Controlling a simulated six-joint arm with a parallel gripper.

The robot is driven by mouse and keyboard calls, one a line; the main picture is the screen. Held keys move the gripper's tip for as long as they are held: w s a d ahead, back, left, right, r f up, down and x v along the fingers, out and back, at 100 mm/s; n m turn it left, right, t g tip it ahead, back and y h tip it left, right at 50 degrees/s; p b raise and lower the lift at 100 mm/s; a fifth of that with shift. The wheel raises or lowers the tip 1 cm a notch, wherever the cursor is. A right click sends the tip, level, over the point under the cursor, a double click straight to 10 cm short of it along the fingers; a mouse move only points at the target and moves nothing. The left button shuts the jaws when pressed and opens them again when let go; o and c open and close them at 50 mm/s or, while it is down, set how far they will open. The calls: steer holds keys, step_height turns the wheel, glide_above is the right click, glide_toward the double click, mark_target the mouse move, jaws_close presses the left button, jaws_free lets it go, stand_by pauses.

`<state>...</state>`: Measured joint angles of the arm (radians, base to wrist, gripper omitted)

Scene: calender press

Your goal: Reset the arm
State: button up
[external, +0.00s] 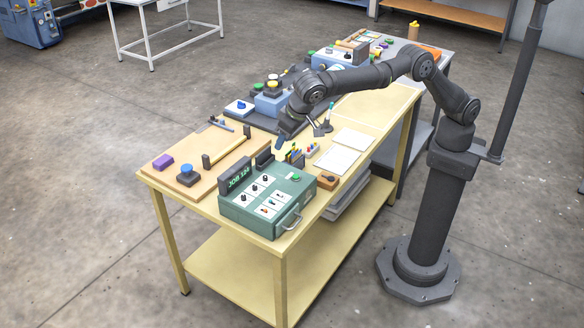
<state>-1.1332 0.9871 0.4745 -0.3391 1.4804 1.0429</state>
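My arm reaches from its dark base across the cream table (390,104), bent at the elbow with the forearm running left. My gripper (281,143) points down over the middle of the table, close above and behind the green control box (268,203). Its fingers are small and dark here, so I cannot tell whether they are open or shut. No held object is visible. Pens and small coloured items (295,156) lie just right of the fingertips; I cannot tell whether anything touches.
White sheets (336,160) lie right. Blue button boxes (271,100) stand behind the gripper.

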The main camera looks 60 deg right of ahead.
mark_target(266, 176)
steer(key=x, duration=1.7)
steer(key=shift+f, duration=0.25)
steer(key=shift+r, duration=0.1)
steer(key=shift+f, duration=0.25)
steer(key=shift+d+r+n+y, duration=0.1)
steer(key=shift+r+n+y, duration=0.15)
steer(key=shift+n, duration=0.55)
steer(key=n, duration=0.2)
steer(key=n+g+y, duration=0.1)
steer(key=n, duration=0.1)
steer(key=shift+w+d+y, duration=0.1)
steer(key=shift+d+y, duration=0.05)
steer(key=shift+y, duration=0.1)
steer(key=n, duration=0.2)
steer(key=n+g+y, duration=0.1)
steer(key=n, duration=0.2)
steer(key=shift+w+d+f+y, duration=0.1)
steer(key=shift+w+d+y, duration=0.05)
steer(key=shift+y, duration=0.15)
steer(key=v, duration=0.6)
steer(key=shift+r, duration=0.35)
stand_by(1.3)
